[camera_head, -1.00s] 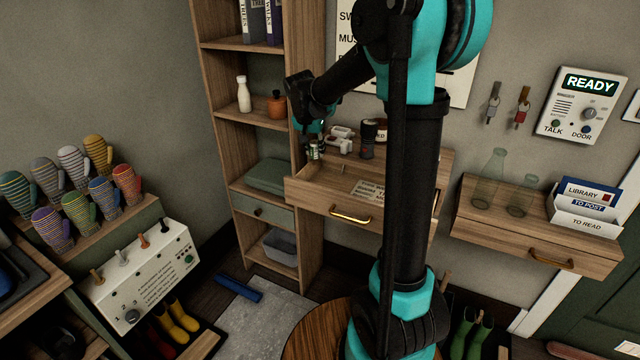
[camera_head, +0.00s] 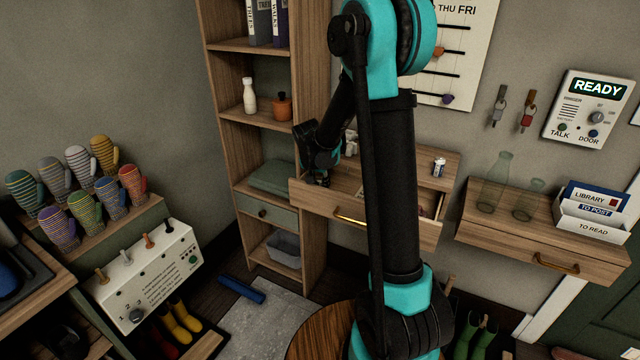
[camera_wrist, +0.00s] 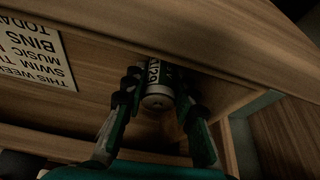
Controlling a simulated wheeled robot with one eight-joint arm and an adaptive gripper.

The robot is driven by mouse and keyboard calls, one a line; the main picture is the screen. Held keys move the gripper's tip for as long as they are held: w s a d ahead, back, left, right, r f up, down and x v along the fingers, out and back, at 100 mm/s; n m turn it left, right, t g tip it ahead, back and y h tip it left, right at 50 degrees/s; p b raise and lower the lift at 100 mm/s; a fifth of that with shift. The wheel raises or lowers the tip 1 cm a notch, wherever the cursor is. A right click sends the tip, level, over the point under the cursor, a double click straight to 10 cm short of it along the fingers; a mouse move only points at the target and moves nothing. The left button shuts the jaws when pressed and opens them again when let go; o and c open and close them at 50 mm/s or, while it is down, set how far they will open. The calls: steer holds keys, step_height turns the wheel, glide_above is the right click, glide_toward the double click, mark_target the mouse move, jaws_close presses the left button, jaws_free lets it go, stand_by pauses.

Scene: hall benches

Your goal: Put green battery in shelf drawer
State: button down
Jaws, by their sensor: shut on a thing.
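My gripper (camera_wrist: 157,92) is shut on a small cylindrical battery (camera_wrist: 156,84) with a dark label, pale lettering and a grey metal end. Its green is hard to make out in the dim wrist view. In the head view my gripper (camera_head: 320,178) is low over the left end of the open drawer (camera_head: 318,201) of the wall shelf. The drawer has a brass handle. In the wrist view the battery is close to a wooden wall; whether it touches is unclear. A printed note (camera_wrist: 38,55) lies on the wood to the left.
A small white and blue cylinder (camera_head: 439,167) stands on the shelf top at right. The tall bookcase (camera_head: 305,80) stands close to my gripper's left, with its own knobbed drawer (camera_head: 264,212). My arm hides part of the shelf top and open drawer.

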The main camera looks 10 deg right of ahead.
steer(key=c, duration=1.5)
jaws_free()
steer(key=shift+f, duration=0.1)
steer(key=v, duration=1.2)
